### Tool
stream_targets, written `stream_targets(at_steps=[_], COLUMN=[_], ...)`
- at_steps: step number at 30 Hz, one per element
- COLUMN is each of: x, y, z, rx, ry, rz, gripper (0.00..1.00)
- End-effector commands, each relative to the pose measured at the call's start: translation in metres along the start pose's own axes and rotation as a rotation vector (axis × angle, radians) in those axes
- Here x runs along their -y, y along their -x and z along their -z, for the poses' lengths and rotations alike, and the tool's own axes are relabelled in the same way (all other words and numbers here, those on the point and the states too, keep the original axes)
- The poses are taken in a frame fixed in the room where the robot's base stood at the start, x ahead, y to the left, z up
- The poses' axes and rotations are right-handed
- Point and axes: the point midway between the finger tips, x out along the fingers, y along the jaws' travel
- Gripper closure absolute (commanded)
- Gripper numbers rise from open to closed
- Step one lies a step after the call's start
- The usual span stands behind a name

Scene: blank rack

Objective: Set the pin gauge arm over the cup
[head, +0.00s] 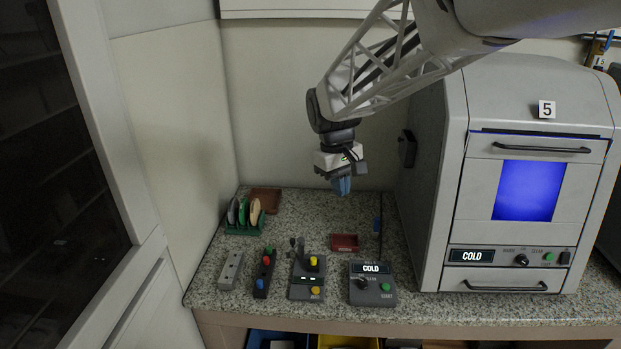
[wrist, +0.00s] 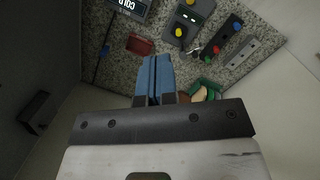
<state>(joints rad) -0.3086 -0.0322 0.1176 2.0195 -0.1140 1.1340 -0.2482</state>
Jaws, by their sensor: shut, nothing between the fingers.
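What looks like the pin gauge (head: 307,280) is a small dark device on the counter, with a yellow piece on top and a yellow button at its front. Its dark arm (head: 298,248) stands up at the back left, to the left of the yellow piece. I cannot make out a separate cup. The device also shows at the top of the wrist view (wrist: 185,22). My gripper (head: 342,186) hangs well above the back of the counter, apart from everything. Its blue fingers (wrist: 153,78) are shut together with nothing between them.
A control box reading COLD (head: 372,290) stands right of the gauge, a knobbed block (head: 264,275) and grey block (head: 231,270) left. Behind are a red tray (head: 344,242), a green disc rack (head: 243,229) and a brown tray (head: 265,200). A furnace (head: 480,215) bounds the right.

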Motion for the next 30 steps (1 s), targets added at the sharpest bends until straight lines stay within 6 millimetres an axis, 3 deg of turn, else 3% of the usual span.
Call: stream_targets(at_steps=[17,30], x=[0.034,0.073], y=[-0.029,-0.065], z=[0.113,0.194], rx=[0.095,0.170], ry=[0.190,0.331], rz=[-0.014,-0.026], gripper=[1.00,1.00])
